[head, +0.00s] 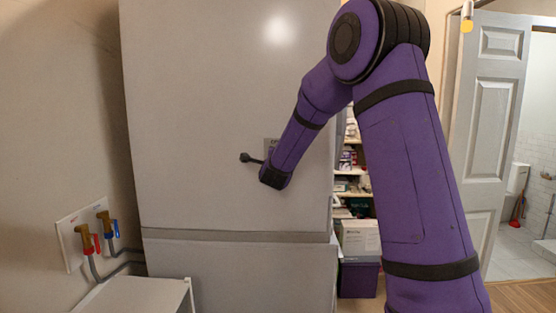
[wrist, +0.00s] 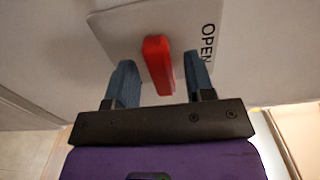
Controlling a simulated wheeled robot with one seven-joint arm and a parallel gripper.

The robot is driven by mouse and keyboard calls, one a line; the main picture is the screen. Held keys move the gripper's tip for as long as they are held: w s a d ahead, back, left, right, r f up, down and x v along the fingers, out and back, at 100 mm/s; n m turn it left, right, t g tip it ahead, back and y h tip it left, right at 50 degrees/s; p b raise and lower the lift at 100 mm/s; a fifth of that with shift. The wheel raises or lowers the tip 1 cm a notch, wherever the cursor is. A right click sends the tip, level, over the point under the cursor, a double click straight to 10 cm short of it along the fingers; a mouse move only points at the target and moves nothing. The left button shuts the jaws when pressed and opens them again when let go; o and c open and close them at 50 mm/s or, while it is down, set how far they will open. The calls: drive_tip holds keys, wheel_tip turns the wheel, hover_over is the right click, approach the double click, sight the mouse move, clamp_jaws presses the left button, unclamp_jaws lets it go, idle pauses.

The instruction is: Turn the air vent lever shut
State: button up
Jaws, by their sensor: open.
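The red air vent lever (wrist: 158,66) stands out from a light plate (wrist: 115,28) in the wrist view. The word OPEN is printed on the plate to the right of the lever. My gripper (wrist: 160,62) is open, with one blue-grey finger on each side of the lever. Gaps show between the lever and both fingers. In the head view my arm reaches to a tall grey cabinet (head: 200,110), and a corner of a grey plate (head: 269,144) shows beside the forearm. The lever and my fingers are hidden there.
Two taps, one red (head: 85,238) and one blue (head: 106,224), with hoses are on the left wall. A low white unit (head: 135,298) stands below them. Shelves (head: 352,185) and boxes are behind my arm, and a white door (head: 490,110) is at right.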

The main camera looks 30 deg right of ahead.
drive_tip(key=v, duration=1)
drive_tip(key=shift+s+a, duration=0.1)
drive_tip(key=shift+a, duration=0.05)
